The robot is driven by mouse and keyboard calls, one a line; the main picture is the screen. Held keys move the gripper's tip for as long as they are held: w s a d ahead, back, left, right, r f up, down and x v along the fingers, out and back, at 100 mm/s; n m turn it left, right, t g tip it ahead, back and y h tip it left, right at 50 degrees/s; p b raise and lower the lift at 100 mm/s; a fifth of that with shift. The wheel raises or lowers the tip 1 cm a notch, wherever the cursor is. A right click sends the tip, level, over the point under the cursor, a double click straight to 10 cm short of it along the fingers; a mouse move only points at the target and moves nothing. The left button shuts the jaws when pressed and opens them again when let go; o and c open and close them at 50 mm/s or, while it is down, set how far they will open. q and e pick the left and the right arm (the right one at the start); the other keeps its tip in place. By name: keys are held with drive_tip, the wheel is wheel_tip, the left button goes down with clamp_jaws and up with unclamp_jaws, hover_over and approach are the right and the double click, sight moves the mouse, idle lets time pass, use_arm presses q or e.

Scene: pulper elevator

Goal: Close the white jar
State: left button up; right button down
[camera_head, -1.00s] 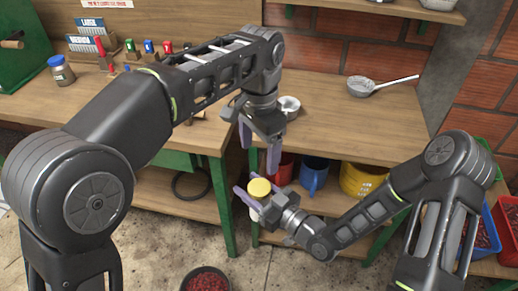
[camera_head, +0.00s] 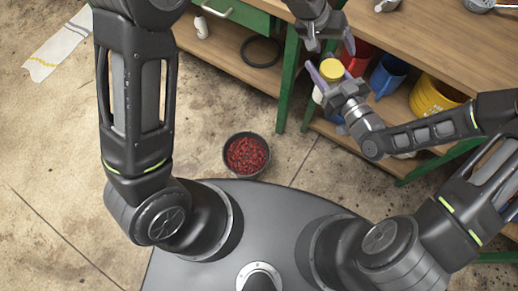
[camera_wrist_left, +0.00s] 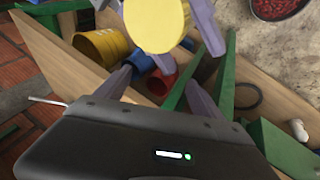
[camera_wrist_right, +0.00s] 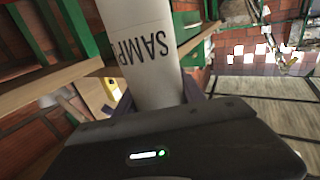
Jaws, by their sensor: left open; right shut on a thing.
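The white jar (camera_wrist_right: 142,45), lettered "SAMP", stands between the fingers of my right gripper (camera_wrist_right: 155,100), which is shut on it. In the head view my right gripper (camera_head: 334,80) holds it in front of the shelf. A round yellow lid (camera_head: 331,69) shows at the jar's top and hides most of it. The lid is also at the top of the left wrist view (camera_wrist_left: 155,22). Whether it is seated or loose I cannot tell. My left gripper (camera_head: 328,45) is open and empty, close to the lid but apart from it.
A wooden table (camera_head: 420,35) with green legs is behind the grippers.

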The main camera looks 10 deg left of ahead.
use_arm(q)
drive_tip(key=s+a+f+n+y, duration=0.1)
drive_tip(key=s+a+f+n, duration=0.2)
drive_tip(key=a+f, duration=0.4)
drive_tip(key=s+a+f+n, duration=0.3)
drive_tip(key=a+f, duration=0.1)
drive_tip(key=f, duration=0.5)
drive_tip(key=s+a+f+m+g, duration=0.1)
drive_tip(key=s+f, duration=0.4)
drive_tip(key=s, duration=0.6)
drive_tip(key=s+a+f+m+g, duration=0.1)
drive_tip(key=s+f, duration=0.4)
drive_tip(key=s, duration=0.6)
drive_tip(key=shift+m, duration=0.3)
drive_tip(key=shift+w, duration=0.1)
